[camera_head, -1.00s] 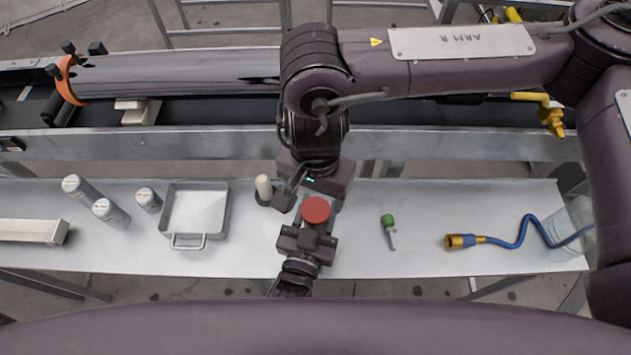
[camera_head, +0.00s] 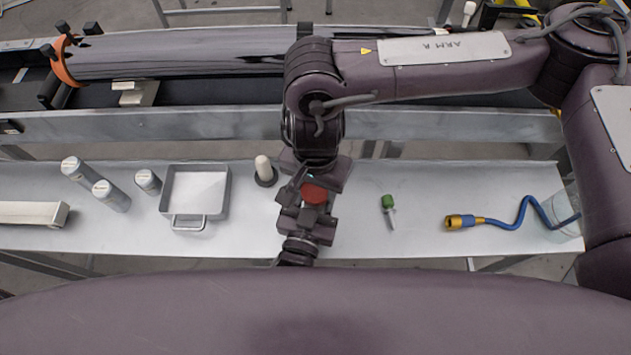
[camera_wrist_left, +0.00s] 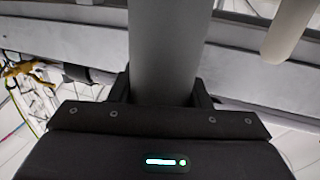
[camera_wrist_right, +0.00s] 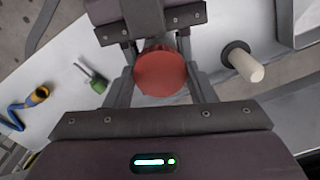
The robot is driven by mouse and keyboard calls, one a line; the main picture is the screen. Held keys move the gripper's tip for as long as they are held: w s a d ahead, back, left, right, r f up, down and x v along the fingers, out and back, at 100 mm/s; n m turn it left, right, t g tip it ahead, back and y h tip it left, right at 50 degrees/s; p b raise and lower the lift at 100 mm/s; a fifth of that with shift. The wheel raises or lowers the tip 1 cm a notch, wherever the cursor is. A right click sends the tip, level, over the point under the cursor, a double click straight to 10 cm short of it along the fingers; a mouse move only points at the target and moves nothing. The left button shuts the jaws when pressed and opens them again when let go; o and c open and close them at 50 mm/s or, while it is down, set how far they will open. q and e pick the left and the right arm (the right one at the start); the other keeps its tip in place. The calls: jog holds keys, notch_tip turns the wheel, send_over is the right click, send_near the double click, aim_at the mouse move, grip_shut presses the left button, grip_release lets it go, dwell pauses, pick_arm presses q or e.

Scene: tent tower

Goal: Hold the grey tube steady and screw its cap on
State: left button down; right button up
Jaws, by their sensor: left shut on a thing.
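The red cap (camera_head: 314,193) sits over the upper end of the grey tube, above my left gripper (camera_head: 305,220). In the left wrist view the grey tube (camera_wrist_left: 165,50) stands upright between the left fingers, which are shut on it. Its top is out of that frame. My right gripper (camera_head: 318,182) points down from above and partly covers the cap in the head view. In the right wrist view the cap (camera_wrist_right: 160,72) lies between the right fingers, which stand on either side of it and look open. How far the cap is threaded is hidden.
A cream peg on a dark base (camera_head: 264,170) stands close by on the left. A metal tray (camera_head: 174,210) and several grey canisters (camera_head: 110,195) stand further left. A green-capped item (camera_head: 389,208) and a blue hose (camera_head: 513,224) lie to the right. The bench between is clear.

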jog(key=shift+c, duration=1)
jog(key=m, duration=0.4)
jog(key=shift+m, duration=0.3)
jog(key=m, duration=0.5)
jog(key=o, duration=1.1)
jog(key=shift+s, duration=0.1)
